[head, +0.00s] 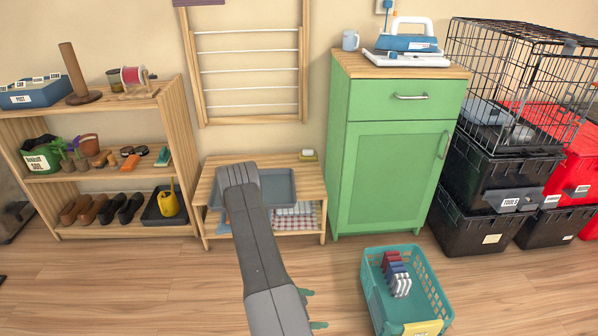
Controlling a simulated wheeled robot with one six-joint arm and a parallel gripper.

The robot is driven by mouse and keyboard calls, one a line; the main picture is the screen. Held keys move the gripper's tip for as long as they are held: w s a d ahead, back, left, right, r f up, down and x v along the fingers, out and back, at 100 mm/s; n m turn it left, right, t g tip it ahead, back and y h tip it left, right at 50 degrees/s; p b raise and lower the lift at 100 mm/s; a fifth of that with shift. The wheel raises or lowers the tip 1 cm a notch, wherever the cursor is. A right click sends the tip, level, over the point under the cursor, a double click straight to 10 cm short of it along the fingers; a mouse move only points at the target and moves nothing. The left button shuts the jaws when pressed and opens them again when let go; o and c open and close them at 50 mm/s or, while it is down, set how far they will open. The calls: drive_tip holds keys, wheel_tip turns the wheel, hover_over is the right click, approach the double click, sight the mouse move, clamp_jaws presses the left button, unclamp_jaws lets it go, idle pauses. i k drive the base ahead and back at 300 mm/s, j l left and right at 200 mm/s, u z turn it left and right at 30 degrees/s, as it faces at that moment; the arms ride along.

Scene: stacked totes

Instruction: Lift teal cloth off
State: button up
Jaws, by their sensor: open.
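I cannot clearly make out a teal cloth. Folded cloths lie on the lower shelf of the low wooden bench: a red-checked one (294,221), a pale one above it, and a bluish edge (227,217) at the left, partly hidden by my arm. My gripper (315,309) is at the bottom of the head view, with two green-grey fingers showing to the right of my arm. The fingers are apart, with nothing visible between them. They are in front of the bench and left of the teal basket.
A grey tray (281,187) sits on the bench (312,180). A green cabinet (386,170) stands to the right, beside stacked black totes (480,181) under a wire crate (510,70). The left front floor is clear.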

sight(379, 316)
drive_tip(key=i+l+u, duration=0.1)
drive_tip(key=i, duration=0.35)
drive_tip(key=i+l, duration=0.25)
drive_tip(key=i, duration=0.2)
drive_tip(key=u, duration=1.4)
drive_tip(key=i+u, duration=0.15)
drive_tip(key=u, duration=0.25)
drive_tip(key=i, duration=0.3)
drive_tip(key=k, duration=0.2)
drive_tip(key=l+u, duration=0.05)
